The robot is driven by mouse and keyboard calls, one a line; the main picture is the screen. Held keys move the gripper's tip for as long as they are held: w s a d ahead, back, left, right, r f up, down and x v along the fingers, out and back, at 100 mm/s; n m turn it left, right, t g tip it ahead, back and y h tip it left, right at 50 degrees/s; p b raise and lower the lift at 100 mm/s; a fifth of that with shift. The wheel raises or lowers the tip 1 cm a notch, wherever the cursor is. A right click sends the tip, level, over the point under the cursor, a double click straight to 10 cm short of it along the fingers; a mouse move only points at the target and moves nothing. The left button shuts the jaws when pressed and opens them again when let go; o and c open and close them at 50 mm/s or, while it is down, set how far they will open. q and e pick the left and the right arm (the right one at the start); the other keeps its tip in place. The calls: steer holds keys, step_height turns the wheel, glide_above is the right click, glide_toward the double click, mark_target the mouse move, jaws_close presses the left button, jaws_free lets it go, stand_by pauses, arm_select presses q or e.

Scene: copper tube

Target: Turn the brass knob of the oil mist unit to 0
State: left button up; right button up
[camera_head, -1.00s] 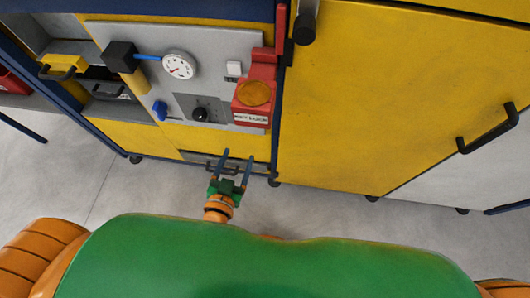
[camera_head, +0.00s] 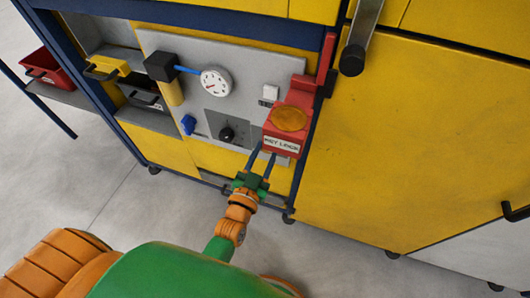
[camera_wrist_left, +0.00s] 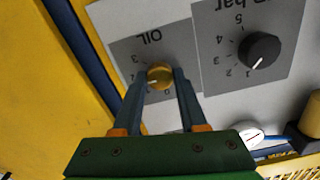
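The brass knob (camera_wrist_left: 160,77) sits on a grey panel marked OIL (camera_wrist_left: 128,52), which appears upside down in the left wrist view. A pale mark on the knob points to the lower left of that picture, seemingly near 1 or 2; the small digits are partly hidden. My left gripper (camera_wrist_left: 161,74) is open, its two blue-grey fingers on either side of the knob. I cannot tell whether they touch it. In the head view my left gripper (camera_head: 262,160) reaches up below the red box, and the brass knob is hidden there. My right gripper is not in view.
A red box with an orange disc (camera_head: 289,119) juts out just above my left gripper. A yellow cabinet door (camera_head: 420,130) stands to the right.

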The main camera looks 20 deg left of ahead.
arm_select(q)
jaws_close()
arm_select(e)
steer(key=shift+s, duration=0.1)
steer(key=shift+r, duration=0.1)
arm_select(q)
steer(key=n+p, duration=0.2)
steer(key=n, duration=1.5)
steer(key=shift+f+n, duration=0.1)
steer(key=shift+n, duration=0.3)
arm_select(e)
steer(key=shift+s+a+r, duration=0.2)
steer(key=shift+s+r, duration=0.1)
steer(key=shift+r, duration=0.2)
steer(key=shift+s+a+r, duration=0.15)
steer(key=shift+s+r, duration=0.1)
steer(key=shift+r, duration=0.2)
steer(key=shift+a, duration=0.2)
